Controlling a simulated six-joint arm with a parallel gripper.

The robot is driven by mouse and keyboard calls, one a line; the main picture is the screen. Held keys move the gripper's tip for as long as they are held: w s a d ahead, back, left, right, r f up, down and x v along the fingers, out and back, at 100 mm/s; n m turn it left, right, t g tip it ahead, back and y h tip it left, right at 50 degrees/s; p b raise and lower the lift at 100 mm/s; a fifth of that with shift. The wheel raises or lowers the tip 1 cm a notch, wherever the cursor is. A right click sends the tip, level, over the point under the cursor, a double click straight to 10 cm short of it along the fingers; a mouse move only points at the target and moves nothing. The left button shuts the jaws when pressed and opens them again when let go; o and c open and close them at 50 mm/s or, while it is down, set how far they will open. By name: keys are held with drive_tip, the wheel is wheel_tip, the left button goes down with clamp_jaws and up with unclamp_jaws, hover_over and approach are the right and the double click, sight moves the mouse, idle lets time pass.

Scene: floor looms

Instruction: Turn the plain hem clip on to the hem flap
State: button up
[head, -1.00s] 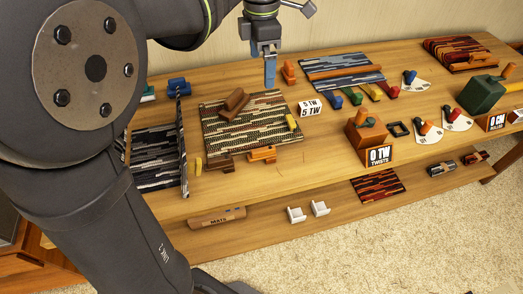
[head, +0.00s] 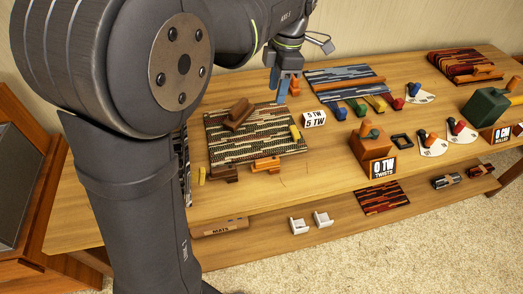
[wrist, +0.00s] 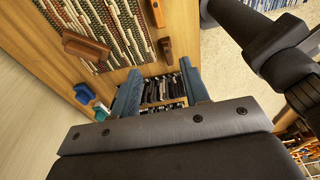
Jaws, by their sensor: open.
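A woven mat (head: 255,140) lies on the table, with a dark brown block (head: 238,114) on it. A dark brown clip-like piece (head: 224,174) and an orange one (head: 266,165) sit at its front edge; I cannot tell which is the plain hem clip. My gripper (head: 277,92) has blue fingers, open and empty, near the mat's back right corner. In the wrist view a black-and-white striped piece (wrist: 165,90) shows between the apart fingers, beyond them. It is mostly hidden by my arm in the head view. I cannot make out the hem flap for certain.
A white "5 TW" sign (head: 314,119) stands right of the mat. An orange box (head: 372,143) with a "0 TW" sign (head: 383,168) is farther right. A small orange piece (head: 295,86) stands beside my gripper. The table front between the mat and box is clear.

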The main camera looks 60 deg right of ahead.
drive_tip(key=t+y, duration=0.2)
approach(268, 159)
drive_tip(key=x, duration=0.9)
drive_tip(key=shift+a, duration=0.1)
clamp_jaws()
